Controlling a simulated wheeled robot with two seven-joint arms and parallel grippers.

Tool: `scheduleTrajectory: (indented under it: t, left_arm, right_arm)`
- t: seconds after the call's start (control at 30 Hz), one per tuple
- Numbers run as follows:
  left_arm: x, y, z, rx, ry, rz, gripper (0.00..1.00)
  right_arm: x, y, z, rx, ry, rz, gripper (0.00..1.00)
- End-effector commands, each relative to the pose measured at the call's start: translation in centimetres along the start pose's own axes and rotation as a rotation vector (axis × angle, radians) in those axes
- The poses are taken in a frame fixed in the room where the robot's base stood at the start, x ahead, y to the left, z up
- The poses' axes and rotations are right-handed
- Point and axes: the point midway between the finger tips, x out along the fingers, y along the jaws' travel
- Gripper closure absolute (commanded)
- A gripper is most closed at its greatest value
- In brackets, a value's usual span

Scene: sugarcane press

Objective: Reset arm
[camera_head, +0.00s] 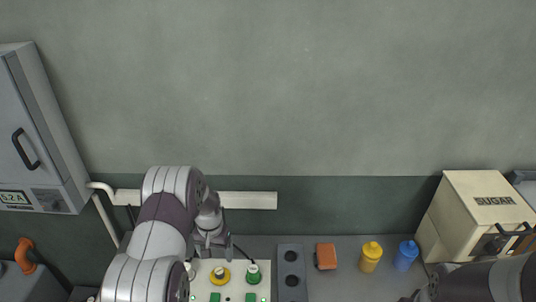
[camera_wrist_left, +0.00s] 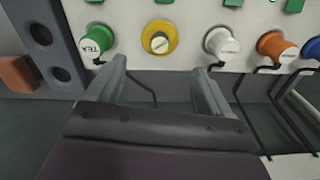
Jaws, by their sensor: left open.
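My left gripper (camera_head: 222,243) is in front of the wall, above the back edge of a white control panel (camera_head: 236,289). Its two fingers show apart in the left wrist view (camera_wrist_left: 157,78), with nothing between them. Beyond the fingers in that view are a green knob marked TEA (camera_wrist_left: 97,39), a yellow dial (camera_wrist_left: 159,37), a white knob (camera_wrist_left: 221,42), an orange knob (camera_wrist_left: 273,45) and part of a blue one. My right arm (camera_head: 485,284) enters at the lower right; its fingers are not shown.
A dark two-hole block (camera_head: 290,258), orange block (camera_head: 326,256), yellow bottle (camera_head: 371,256) and blue bottle (camera_head: 405,255) stand right of the panel. A SUGAR box (camera_head: 463,215) is at right, a grey wall cabinet (camera_head: 38,150) at left. The upper wall is clear.

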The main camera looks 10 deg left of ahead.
Motion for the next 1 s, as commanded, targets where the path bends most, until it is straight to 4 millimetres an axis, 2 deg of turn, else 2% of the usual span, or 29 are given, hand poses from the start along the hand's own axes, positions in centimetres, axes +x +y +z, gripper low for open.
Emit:
scheduleTrajectory:
  t: [0.07, 0.17, 0.27, 0.43, 0.5, 0.6, 0.67, 0.77, 1.0]
  left_arm:
    - [0.1, 0.0, 0.0, -0.02, 0.005, -0.001, 0.19]
    - [0.8, 0.6, 3.2, -0.053, -0.052, 0.009, 0.19]
    - [-1.6, 2.4, 7.0, -0.071, -0.078, 0.011, 0.19]
    - [-7.6, 6.4, 14.5, -0.038, -0.048, 0.005, 0.19]
    - [-9.4, 7.7, 17.5, -0.01, -0.019, 0.004, 0.19]
    - [-11.2, 9.1, 20.7, 0.041, 0.034, 0.005, 0.19]
    - [-12.1, 9.7, 21.2, 0.066, 0.069, 0.007, 0.19]
    - [-13.1, 10.3, 20.7, 0.091, 0.12, 0.01, 0.19]
    - [-13.1, 10.3, 20.6, 0.094, 0.122, 0.01, 0.19]
  right_arm:
    - [0.0, 0.0, 0.0, 0.0, 0.0, 0.0, 1.0]
    - [0.0, 0.0, 0.0, 0.0, 0.0, 0.0, 1.0]
    - [0.7, 0.0, 0.1, 0.0, 0.0, 0.0, 1.0]
    - [2.4, 0.0, 0.3, 0.0, 0.0, 0.0, 1.0]
    - [3.0, 0.0, 0.4, 0.0, 0.0, 0.0, 1.0]
    - [3.8, 0.0, 0.5, 0.0, 0.0, 0.0, 1.0]
    - [4.1, 0.0, 0.5, 0.0, 0.0, 0.0, 1.0]
    - [4.3, 0.0, 0.5, 0.0, 0.0, 0.0, 1.0]
    - [4.3, 0.0, 0.5, 0.0, 0.0, 0.0, 1.0]
